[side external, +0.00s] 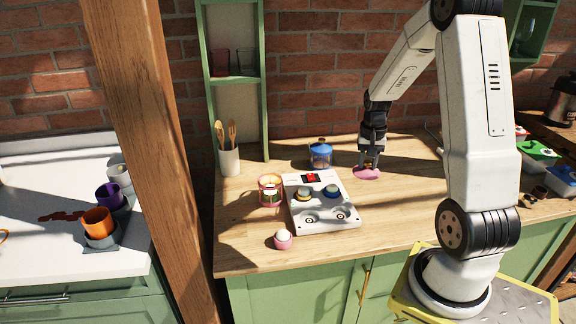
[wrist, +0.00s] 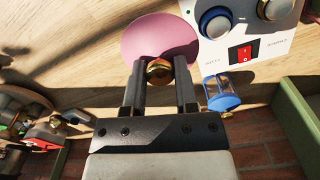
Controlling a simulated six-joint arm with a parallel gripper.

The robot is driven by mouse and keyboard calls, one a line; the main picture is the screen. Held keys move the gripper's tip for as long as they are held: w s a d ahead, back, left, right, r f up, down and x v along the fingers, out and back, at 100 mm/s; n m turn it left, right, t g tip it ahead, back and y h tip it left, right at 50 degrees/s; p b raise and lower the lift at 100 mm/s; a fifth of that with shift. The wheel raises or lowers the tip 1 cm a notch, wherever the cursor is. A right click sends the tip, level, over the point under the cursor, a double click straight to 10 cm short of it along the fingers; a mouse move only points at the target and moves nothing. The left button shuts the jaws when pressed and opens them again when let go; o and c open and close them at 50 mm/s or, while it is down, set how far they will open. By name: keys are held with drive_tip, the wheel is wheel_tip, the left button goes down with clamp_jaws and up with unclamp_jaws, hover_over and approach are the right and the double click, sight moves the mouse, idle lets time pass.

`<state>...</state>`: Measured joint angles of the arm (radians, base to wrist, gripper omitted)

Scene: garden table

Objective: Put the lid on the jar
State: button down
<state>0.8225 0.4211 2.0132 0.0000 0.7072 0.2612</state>
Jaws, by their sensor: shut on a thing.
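The pink round lid (side external: 367,174) is at the back of the wooden counter, right of the blue-lidded jar. In the wrist view the lid (wrist: 150,36) has a gold knob (wrist: 159,73). My gripper (side external: 369,163) is shut on this knob, with its fingers pointing down. I cannot tell whether the lid touches the counter. A clear jar with a pink rim (side external: 270,191) stands at the counter's left, beside the white panel, and looks open. A second clear jar with a blue lid (side external: 320,155) stands behind the panel; it also shows in the wrist view (wrist: 221,93).
The white panel (side external: 312,213) with a red switch and small round pieces lies between the lid and the pink-rimmed jar. A utensil crock (side external: 229,161) stands back left. The counter right of the panel is clear.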

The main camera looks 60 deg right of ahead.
drive_tip(key=w+a+n, duration=0.4)
drive_tip(key=a, duration=0.5)
drive_tip(key=w+a+f+n, duration=0.1)
drive_tip(key=w+a+n, duration=0.3)
drive_tip(key=a, duration=0.6)
drive_tip(key=w+a+n, duration=0.4)
drive_tip(key=a, duration=0.6)
drive_tip(key=shift+a+f, duration=0.15)
drive_tip(key=shift+a, duration=0.1)
drive_tip(key=shift+w+d, duration=0.1)
drive_tip(key=shift+d, duration=0.05)
drive_tip(key=w+d+r+m, duration=0.1)
drive_tip(key=w+d+r, duration=0.1)
drive_tip(key=w+d, duration=0.4)
drive_tip(key=w+d+r+m, duration=0.1)
drive_tip(key=w+d+r, duration=0.1)
drive_tip(key=w+d, duration=0.4)
drive_tip(key=shift+w+d+r+m, duration=0.15)
drive_tip(key=shift+d+r+m, duration=0.25)
drive_tip(key=shift+d, duration=1.9)
drive_tip(key=shift+f, duration=0.25)
drive_tip(key=shift+f, duration=3.15)
